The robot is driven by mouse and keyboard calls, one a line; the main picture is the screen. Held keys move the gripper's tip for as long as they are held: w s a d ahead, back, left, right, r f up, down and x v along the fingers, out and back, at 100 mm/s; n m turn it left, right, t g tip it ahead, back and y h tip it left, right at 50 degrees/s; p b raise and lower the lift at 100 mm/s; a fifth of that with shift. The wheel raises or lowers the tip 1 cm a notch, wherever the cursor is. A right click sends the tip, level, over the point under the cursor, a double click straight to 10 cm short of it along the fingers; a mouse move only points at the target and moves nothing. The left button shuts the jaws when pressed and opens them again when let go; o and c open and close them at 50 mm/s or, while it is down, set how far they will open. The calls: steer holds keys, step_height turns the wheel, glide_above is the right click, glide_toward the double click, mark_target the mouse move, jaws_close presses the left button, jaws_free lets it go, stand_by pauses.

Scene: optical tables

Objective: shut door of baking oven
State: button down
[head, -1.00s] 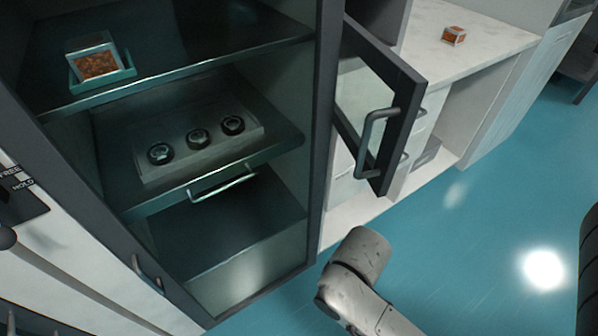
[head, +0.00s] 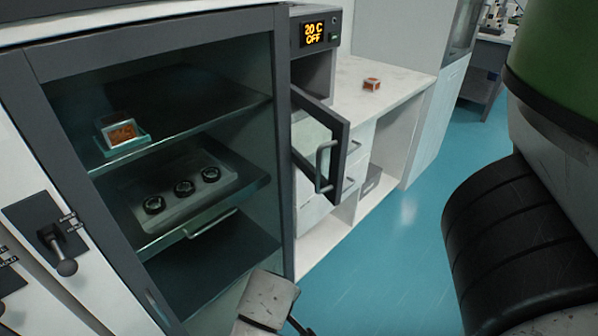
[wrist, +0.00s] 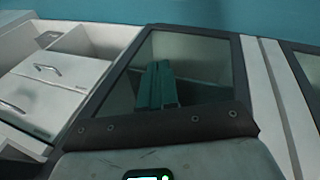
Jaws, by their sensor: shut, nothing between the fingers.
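The baking oven (head: 312,70) stands on the counter to the right of a tall glass-fronted cabinet. Its display reads 20 C OFF. Its dark-framed glass door (head: 341,158) is open and sticks out over the drawers, with a metal handle (head: 321,165) on its outer side. In the wrist view, the narrow teal fingers of my gripper (wrist: 160,68) are together, shut and empty, in front of a dark-framed glass panel.
The tall cabinet (head: 284,160) beside the oven holds a tray with three round dark pieces (head: 183,188) and a small box (head: 120,133). An orange-and-white box (head: 372,84) sits on the counter (head: 395,82). The teal floor (head: 385,260) in front is clear.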

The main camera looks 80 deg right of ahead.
steer(key=w+d+r+m+g+h, duration=0.2)
steer(key=w+d+r+m+h, duration=0.1)
steer(key=d+r+m+h, duration=0.25)
steer(key=m+g+h+p, duration=0.2)
steer(key=m+g+h, duration=0.3)
steer(key=m+g, duration=0.75)
glide_toward(317, 165)
steer(key=w+a+r+m+t, duration=0.3)
steer(key=a+t, duration=0.1)
steer(key=a, duration=0.3)
steer(key=shift+g+y, duration=0.25)
steer(key=p+x, duration=0.3)
steer(key=x, duration=0.3)
steer(key=p+x, duration=0.3)
steer(key=x, duration=0.3)
steer(key=shift+d+f, duration=0.2)
steer(key=shift+d, duration=0.25)
steer(key=shift+s+d+f, duration=0.1)
steer(key=shift+s+d, duration=0.2)
steer(key=shift+d, duration=0.2)
